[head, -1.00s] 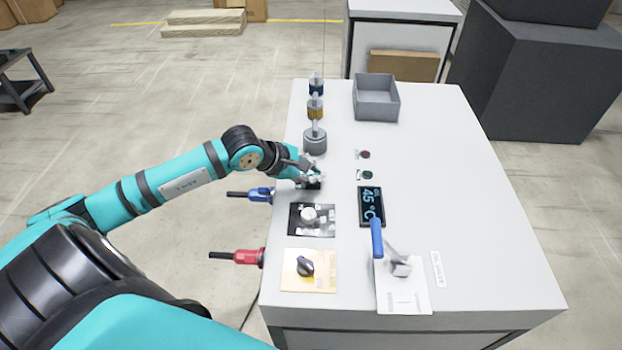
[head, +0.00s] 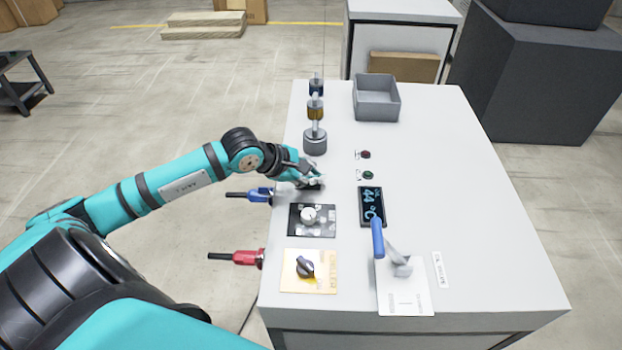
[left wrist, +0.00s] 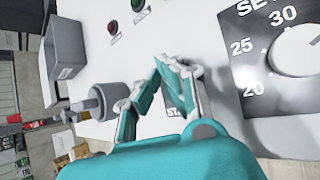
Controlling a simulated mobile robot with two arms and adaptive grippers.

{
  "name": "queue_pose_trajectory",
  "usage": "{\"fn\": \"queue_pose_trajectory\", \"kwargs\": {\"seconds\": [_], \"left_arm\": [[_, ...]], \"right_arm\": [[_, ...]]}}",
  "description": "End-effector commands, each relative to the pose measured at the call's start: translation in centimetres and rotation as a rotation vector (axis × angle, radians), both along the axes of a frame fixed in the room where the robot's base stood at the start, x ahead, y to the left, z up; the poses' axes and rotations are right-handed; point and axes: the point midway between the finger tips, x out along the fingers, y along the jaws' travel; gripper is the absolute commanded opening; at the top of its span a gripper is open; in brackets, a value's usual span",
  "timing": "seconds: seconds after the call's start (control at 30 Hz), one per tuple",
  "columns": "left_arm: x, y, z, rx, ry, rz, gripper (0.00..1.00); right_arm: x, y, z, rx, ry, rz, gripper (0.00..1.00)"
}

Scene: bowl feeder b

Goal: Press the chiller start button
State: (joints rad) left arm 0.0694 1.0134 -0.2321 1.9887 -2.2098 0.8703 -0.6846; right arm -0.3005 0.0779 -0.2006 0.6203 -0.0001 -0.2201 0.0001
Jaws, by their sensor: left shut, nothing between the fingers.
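My left gripper (head: 314,176) is shut and empty, low over the left part of the white bench top. A small dark button plate (head: 313,187) lies right at its fingertips and is mostly covered. In the left wrist view the closed fingers (left wrist: 167,72) point at the panel, and part of a dark label with letters (left wrist: 174,106) shows between them. The button itself is hidden, so I cannot tell whether the fingers touch it. A dark display (head: 371,206) to the right reads 44 °C. My right gripper is not in view.
A set dial (head: 309,215) and a yellow panel with a black knob (head: 305,266) lie nearer. Blue (head: 262,194) and red (head: 249,258) handles jut left.

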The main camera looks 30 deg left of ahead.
Motion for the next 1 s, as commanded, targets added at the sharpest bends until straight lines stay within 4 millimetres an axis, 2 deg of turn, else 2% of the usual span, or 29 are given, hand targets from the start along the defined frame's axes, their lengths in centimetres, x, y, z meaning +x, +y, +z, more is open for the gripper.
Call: {"fn": "queue_pose_trajectory", "kwargs": {"seconds": [0.17, 0.5, 0.87, 1.0], "left_arm": [[-0.1, 0.0, 0.0, 0.002, 0.003, 0.001, 0.0], [0.0, 0.1, 1.6, 0.002, 0.001, 0.0, 0.0], [0.0, 0.1, 1.8, 0.001, 0.001, 0.0, 0.0], [0.0, 0.1, 2.7, 0.001, 0.0, 0.0, 0.0]], "right_arm": [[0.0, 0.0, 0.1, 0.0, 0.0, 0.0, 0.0], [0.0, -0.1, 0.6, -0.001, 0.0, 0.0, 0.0], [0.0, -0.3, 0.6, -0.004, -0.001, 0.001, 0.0], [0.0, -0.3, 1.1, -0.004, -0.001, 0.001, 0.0]]}}
